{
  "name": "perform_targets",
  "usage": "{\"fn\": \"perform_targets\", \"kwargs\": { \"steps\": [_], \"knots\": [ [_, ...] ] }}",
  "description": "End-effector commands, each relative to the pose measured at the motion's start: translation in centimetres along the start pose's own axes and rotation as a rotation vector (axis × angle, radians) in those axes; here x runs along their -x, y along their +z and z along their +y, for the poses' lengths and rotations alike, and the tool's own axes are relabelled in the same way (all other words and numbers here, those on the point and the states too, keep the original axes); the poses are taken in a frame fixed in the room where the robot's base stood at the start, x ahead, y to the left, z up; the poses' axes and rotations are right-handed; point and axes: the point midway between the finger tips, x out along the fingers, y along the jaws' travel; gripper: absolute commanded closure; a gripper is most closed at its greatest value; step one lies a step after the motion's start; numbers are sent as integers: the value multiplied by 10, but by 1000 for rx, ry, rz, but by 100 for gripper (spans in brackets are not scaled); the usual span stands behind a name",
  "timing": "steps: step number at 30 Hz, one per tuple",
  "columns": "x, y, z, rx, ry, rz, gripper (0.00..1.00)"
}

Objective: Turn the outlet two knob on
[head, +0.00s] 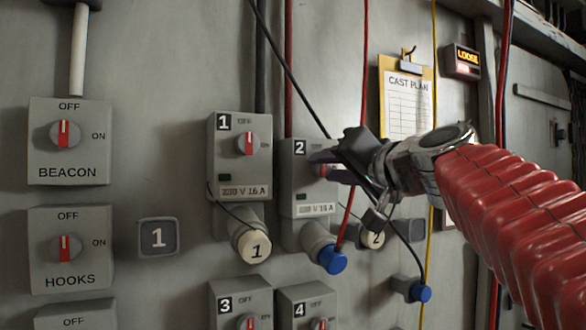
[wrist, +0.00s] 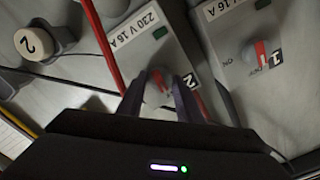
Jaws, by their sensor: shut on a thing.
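The outlet two box (head: 303,180) is a grey unit on the wall, marked 2, with a 16 A label. Its round grey knob (head: 323,171) with a red stripe is mostly hidden by my gripper (head: 333,167) in the head view. In the wrist view the outlet two knob (wrist: 158,86) sits between the two dark fingers of my gripper (wrist: 161,84), which are shut on it. The knob's exact angle is hard to read. The small dark window on the outlet two box (wrist: 159,33) looks unlit.
Outlet one (head: 226,165), with its knob (wrist: 262,55), is close beside outlet two. Outlets 3 (head: 240,303) and 4 (head: 307,303) are below. A red cable, a black cable and a blue plug (head: 332,260) hang near my gripper. BEACON (head: 69,155) and HOOKS (head: 70,262) switches are at left.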

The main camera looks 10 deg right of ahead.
Motion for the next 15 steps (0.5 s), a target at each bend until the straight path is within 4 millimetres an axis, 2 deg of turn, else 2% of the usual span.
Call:
{"fn": "perform_targets", "kwargs": {
  "steps": [15],
  "knots": [
    [0,0,3,-427,5,0,90]
  ]
}}
